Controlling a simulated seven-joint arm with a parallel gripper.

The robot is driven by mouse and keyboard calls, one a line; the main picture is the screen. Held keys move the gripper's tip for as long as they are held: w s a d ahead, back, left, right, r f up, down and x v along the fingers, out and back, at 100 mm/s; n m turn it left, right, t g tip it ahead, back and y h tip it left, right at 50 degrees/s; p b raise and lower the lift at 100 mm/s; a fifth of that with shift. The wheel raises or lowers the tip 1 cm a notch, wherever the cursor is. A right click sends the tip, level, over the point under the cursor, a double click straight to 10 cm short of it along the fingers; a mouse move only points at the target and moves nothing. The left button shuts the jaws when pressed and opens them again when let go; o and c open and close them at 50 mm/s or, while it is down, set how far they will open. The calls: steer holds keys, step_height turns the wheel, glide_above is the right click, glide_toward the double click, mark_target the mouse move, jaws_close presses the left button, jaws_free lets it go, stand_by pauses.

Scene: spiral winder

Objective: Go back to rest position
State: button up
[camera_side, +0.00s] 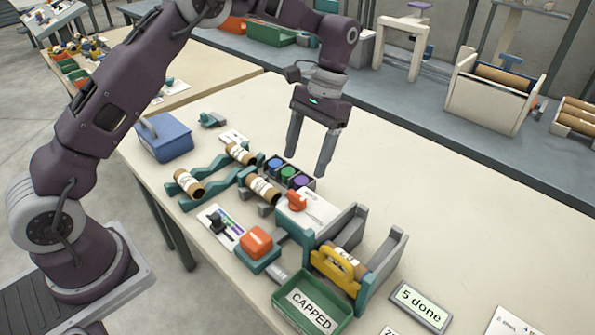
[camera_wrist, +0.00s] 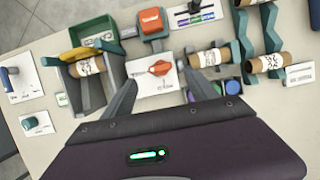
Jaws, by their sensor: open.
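My gripper (camera_side: 308,160) is open and empty, its fingers pointing down above the table behind the cap tray. In the wrist view my gripper (camera_wrist: 163,95) shows two spread fingers with nothing between them. Below it lies a white plate with an orange-red knob (camera_side: 296,201), also seen in the wrist view (camera_wrist: 160,67). A dark tray (camera_side: 289,172) holds blue, green and purple caps. A cardboard tube (camera_side: 347,262) lies in the grey and teal cradle (camera_side: 394,250) beside a yellow handle (camera_side: 338,265).
More tubes (camera_side: 188,183) rest on teal rails (camera_side: 212,190). A green CAPPED bin (camera_side: 313,303), an orange button (camera_side: 256,242) and a "5 done" card (camera_side: 421,305) are near the front. A blue box (camera_side: 164,138) stands at left.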

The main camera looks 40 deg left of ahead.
steer(key=s+a+r+t, duration=0.2)
steer(key=s+r+t, duration=0.3)
steer(key=s+r, duration=0.95)
steer(key=s+t, duration=0.4)
steer(key=s, duration=0.8)
steer(key=shift+s+a+f+t, duration=0.2)
steer(key=shift+s+a+t, duration=0.1)
steer(key=shift+a, duration=0.15)
